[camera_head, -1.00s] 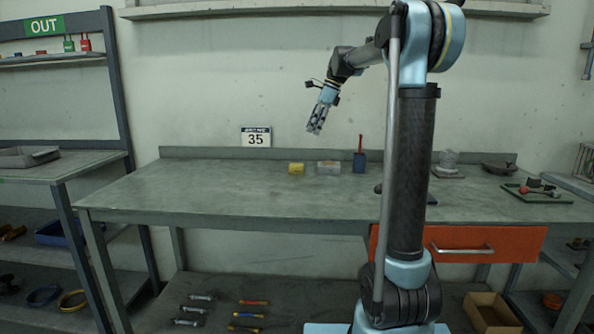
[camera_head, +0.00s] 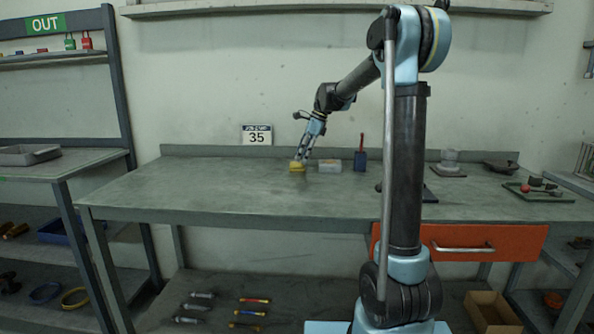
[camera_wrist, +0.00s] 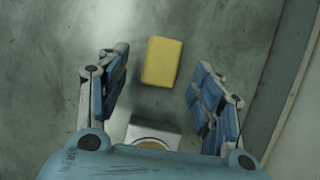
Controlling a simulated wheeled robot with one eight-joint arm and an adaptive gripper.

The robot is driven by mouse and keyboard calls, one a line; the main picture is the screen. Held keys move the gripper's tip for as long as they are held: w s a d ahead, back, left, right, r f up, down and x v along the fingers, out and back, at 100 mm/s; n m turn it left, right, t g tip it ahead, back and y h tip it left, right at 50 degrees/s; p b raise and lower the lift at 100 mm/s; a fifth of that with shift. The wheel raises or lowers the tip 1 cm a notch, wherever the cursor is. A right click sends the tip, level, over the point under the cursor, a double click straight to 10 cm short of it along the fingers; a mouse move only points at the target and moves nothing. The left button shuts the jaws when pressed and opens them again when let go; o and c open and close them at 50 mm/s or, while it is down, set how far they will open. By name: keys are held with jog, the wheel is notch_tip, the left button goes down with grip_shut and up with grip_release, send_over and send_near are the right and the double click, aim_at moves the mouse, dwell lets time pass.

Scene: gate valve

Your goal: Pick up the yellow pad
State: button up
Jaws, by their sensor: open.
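The yellow pad (camera_head: 296,165) is a small block lying on the workbench (camera_head: 220,195), toward its back edge. My gripper (camera_head: 300,158) is just over it in the head view and partly overlaps it. In the wrist view the yellow pad (camera_wrist: 162,61) lies between and ahead of the two blue-padded fingers. My gripper (camera_wrist: 160,95) is open, with a gap on both sides of the pad. Whether the fingertips are down at the pad's height is hard to tell.
A pale box (camera_head: 329,165) stands just right of the pad; it also shows close to the gripper's palm in the wrist view (camera_wrist: 153,133). A blue holder with a red handle (camera_head: 360,160) stands further right. The bench's left part is clear.

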jog(key=shift+x, duration=1.85)
jog(key=shift+w, duration=0.15)
jog(key=shift+c, duration=0.6)
jog(key=c, duration=0.9)
jog(key=shift+c, duration=0.2)
notch_tip(320, 180, up, 10)
